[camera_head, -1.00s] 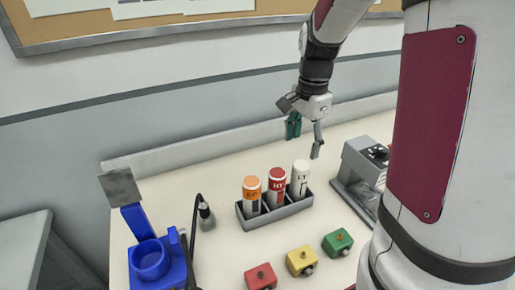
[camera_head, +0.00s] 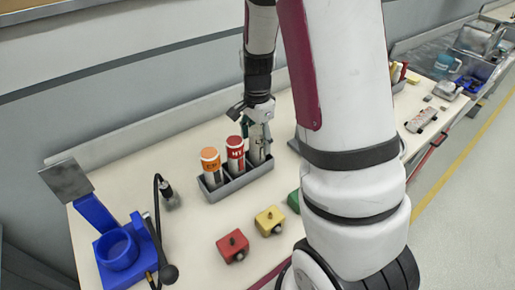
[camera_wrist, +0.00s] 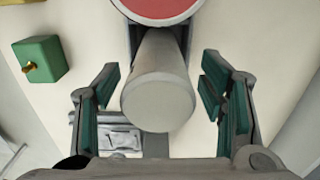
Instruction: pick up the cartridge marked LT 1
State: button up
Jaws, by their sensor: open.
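The white cartridge (camera_head: 258,152), whose marking read LT a moment ago, stands at the right end of a grey rack (camera_head: 243,184). Beside it in the rack are a red-topped cartridge marked HT (camera_head: 235,155) and an orange-topped one (camera_head: 211,168). My gripper (camera_head: 257,127) is right at the top of the white cartridge and partly covers it. In the wrist view the white cartridge (camera_wrist: 158,100) lies between the open green-padded fingers of my gripper (camera_wrist: 159,88), with a gap on each side. The red top (camera_wrist: 158,8) shows at the upper edge.
Red (camera_head: 233,246) and yellow (camera_head: 270,221) blocks sit in front of the rack; a green block (camera_head: 293,201) is partly hidden by my arm. A blue stand (camera_head: 117,249) and a black cable are on the left. The wall is close behind the rack.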

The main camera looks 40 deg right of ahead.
aim_at(258, 147)
notch_tip(258, 147, down, 3)
jog(key=shift+s+f, duration=0.1)
